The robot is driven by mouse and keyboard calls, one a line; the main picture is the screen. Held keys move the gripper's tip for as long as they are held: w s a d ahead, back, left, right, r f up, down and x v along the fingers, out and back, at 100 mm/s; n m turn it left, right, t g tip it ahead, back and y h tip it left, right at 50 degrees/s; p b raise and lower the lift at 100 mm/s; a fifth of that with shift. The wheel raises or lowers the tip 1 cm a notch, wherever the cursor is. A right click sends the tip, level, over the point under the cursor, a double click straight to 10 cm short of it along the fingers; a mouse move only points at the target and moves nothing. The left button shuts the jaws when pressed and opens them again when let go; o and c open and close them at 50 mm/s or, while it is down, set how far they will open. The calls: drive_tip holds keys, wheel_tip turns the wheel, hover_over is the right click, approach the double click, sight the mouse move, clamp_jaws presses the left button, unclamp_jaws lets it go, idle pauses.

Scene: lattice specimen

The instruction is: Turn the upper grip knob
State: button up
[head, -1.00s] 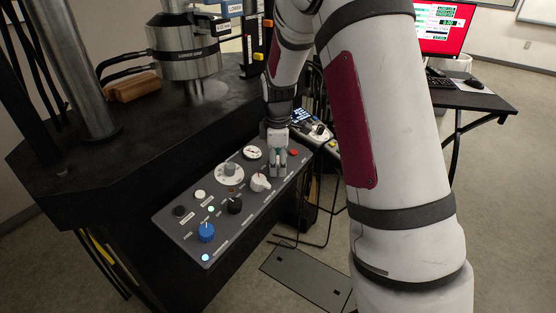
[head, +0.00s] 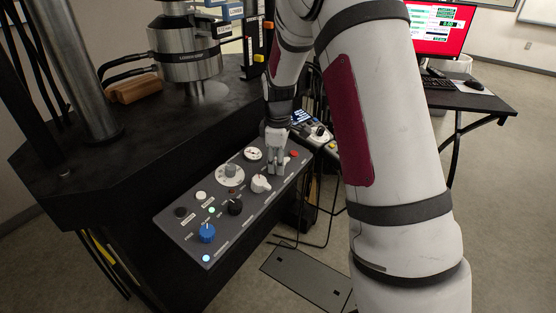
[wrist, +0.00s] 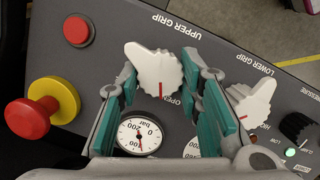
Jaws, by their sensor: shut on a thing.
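The upper grip knob (wrist: 152,66) is white with a pointed wing toward the upper left in the wrist view. A short red line shows at its lower edge, near the partly covered "OPEN" label. My gripper (wrist: 158,68) has its teal-padded fingers on either side of this knob, shut on it. The "UPPER GRIP" label is beyond it. In the head view my gripper (head: 278,162) reaches down to the far right part of the control panel (head: 190,237) and hides the upper grip knob.
The white lower grip knob (wrist: 252,100) sits close to the right finger. A pressure gauge (wrist: 140,135) lies below between the fingers. A red button (wrist: 79,30) and a red-and-yellow mushroom button (wrist: 35,108) are to the left.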

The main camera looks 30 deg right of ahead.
drive_tip(key=m, duration=0.3)
drive_tip(key=m+p, duration=0.1)
drive_tip(key=shift+s+d+f+m+g+y, duration=0.1)
drive_tip(key=shift+s+d+m+g+y, duration=0.05)
drive_tip(key=shift+d+m+g+y, duration=0.2)
drive_tip(key=m+y, duration=0.1)
drive_tip(key=m, duration=0.2)
drive_tip(key=shift+m, duration=0.25)
drive_tip(key=m, duration=0.3)
drive_tip(key=shift+y+p, duration=0.35)
drive_tip(key=shift+s+f+m+y, duration=0.1)
drive_tip(key=shift+m+y, duration=0.3)
drive_tip(key=shift+m, duration=1.6)
drive_tip(key=o, duration=1.2)
drive_tip(key=shift+a, duration=0.1)
drive_tip(key=shift+c, duration=0.2)
drive_tip(key=shift+r, duration=0.2)
